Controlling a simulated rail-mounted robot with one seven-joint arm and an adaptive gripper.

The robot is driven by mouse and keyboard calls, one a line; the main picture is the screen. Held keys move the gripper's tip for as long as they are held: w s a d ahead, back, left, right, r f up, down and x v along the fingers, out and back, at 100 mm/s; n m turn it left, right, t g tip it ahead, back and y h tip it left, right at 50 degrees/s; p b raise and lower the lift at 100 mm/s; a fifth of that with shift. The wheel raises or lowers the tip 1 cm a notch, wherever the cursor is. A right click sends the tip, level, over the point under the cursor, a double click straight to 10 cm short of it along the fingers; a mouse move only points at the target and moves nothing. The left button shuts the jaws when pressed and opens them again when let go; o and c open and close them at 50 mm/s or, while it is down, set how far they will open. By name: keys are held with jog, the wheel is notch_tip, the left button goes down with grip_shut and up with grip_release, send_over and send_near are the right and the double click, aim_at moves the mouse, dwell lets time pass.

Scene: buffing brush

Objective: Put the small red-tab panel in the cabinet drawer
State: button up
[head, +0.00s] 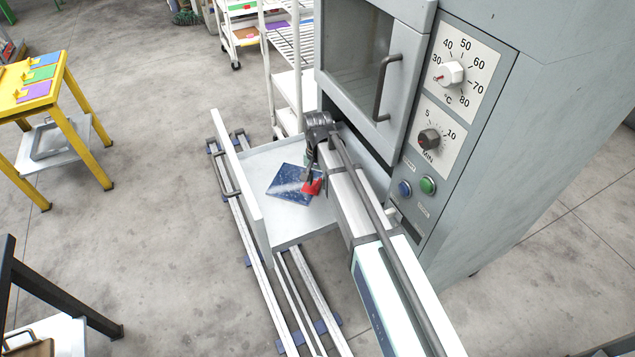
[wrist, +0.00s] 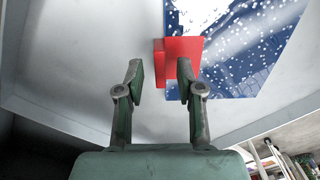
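The small panel (head: 289,187) is a dark blue speckled square with a red tab (head: 312,187). It lies in the open cabinet drawer (head: 258,161), a white tray pulled out from the grey cabinet. In the wrist view the blue panel (wrist: 238,40) and its red tab (wrist: 178,58) lie ahead of my fingers. My gripper (head: 313,178) is over the drawer beside the tab. In the wrist view my gripper (wrist: 160,78) has its fingers apart with nothing between the tips; the right finger overlaps the tab's lower edge. I cannot tell whether they touch.
The grey cabinet (head: 560,90) with dials and buttons stands right of the drawer, its windowed door (head: 352,50) above it. Floor rails (head: 240,210) run along the drawer's left. A yellow table (head: 62,88) with coloured panels and a white rack (head: 291,90) stand farther back.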

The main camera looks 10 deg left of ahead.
notch_tip(320, 180, up, 11)
dwell(0.4)
dwell(0.4)
